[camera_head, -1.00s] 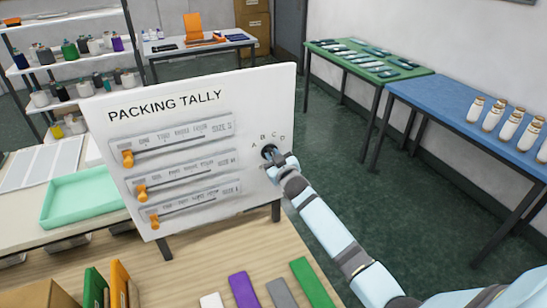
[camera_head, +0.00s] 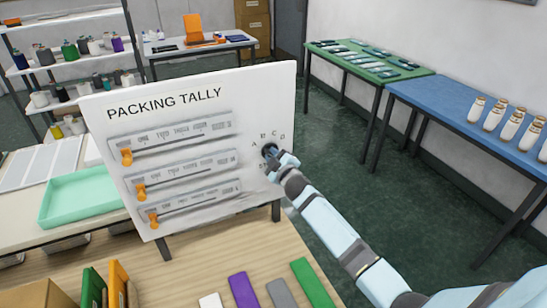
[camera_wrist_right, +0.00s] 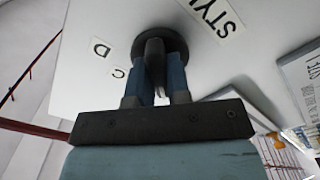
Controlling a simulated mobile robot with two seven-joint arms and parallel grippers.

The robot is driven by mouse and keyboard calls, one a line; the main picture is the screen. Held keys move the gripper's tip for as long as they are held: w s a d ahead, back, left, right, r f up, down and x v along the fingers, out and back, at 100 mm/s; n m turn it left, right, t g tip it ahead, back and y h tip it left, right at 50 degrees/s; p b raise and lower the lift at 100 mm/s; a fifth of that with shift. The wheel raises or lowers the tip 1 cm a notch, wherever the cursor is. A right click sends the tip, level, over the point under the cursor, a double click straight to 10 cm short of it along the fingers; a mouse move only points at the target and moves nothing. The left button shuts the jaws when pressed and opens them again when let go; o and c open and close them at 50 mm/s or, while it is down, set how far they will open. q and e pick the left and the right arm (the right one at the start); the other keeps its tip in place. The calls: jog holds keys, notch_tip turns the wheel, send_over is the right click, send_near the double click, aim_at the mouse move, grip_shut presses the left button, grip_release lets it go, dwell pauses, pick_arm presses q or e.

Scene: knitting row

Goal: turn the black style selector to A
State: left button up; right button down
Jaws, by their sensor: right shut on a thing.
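The black style selector (camera_head: 268,149) sits on the right part of the white PACKING TALLY board (camera_head: 262,95), below small letters A, B, C and D. My right gripper (camera_head: 275,157) is at it, largely covering it in the head view. In the right wrist view, the two blue fingers of the right gripper (camera_wrist_right: 160,68) stand on either side of the selector's dark knob (camera_wrist_right: 154,47) and are shut on it. The letters D and C and part of a STYLE label show beside its round base. Which letter it points to cannot be made out. My left gripper is not in view.
Three sliders with orange knobs (camera_head: 140,191) are on the board's left part. Coloured blocks (camera_head: 243,290) lie on the wooden table (camera_head: 200,262) in front. A green tray (camera_head: 80,197) is at left. Open floor lies right of the board.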

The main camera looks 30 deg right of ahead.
jog(key=shift+n, duration=0.5)
jog(key=c, duration=1.1)
grip_release()
jog(key=s, duration=0.4)
jog(key=s+b, duration=0.1)
jog(key=s, duration=0.4)
jog(key=s+b, duration=0.1)
jog(key=s, duration=0.3)
jog(key=shift+s+a, duration=0.4)
